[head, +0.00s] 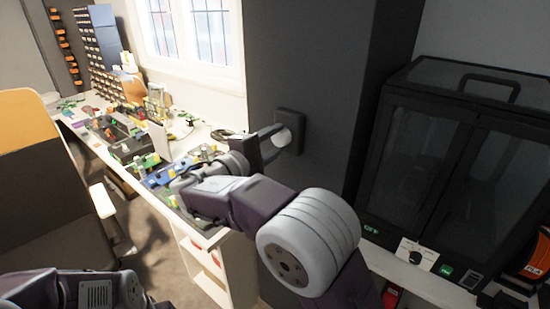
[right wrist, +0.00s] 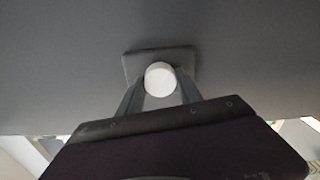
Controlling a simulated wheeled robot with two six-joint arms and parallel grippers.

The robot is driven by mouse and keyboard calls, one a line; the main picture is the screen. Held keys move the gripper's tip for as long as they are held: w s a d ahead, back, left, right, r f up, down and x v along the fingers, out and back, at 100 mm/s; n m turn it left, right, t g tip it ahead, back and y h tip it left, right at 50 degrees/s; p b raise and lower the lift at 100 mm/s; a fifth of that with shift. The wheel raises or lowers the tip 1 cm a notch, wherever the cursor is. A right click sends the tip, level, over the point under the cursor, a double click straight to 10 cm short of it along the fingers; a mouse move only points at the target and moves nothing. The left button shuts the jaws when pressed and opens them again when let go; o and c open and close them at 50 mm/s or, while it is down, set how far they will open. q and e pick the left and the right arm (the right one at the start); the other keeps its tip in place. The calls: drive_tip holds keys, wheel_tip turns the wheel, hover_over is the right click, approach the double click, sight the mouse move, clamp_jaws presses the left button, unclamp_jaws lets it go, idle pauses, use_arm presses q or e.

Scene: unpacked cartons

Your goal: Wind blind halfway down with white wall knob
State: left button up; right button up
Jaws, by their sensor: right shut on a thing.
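The white wall knob (head: 282,138) sits on a dark square plate (head: 291,122) on the grey wall column, right of the window. My right gripper (head: 276,134) reaches it from the left in the head view and is shut on it. In the right wrist view the round knob (right wrist: 160,79) lies between the two fingers (right wrist: 160,88), with the plate (right wrist: 143,62) behind it. My left arm shows at the bottom left of the head view; its gripper is out of the frame. I see no blind clearly; only the lower part of the window (head: 190,35) shows.
A long white workbench (head: 205,236) crowded with small parts runs under the window. A dark and orange panel (head: 28,120) stands at the left.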

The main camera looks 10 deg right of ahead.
drive_tip(key=m+b, duration=0.7)
drive_tip(key=b, duration=0.2)
drive_tip(key=shift+w+d, duration=0.1)
drive_tip(key=shift+r+m+b, duration=0.2)
drive_tip(key=shift+m+b, duration=1.3)
drive_tip(key=shift+m, duration=0.4)
drive_tip(key=o, duration=1)
drive_tip(key=shift+c, duration=0.2)
drive_tip(key=o, duration=0.4)
drive_tip(key=shift+w+f, duration=0.1)
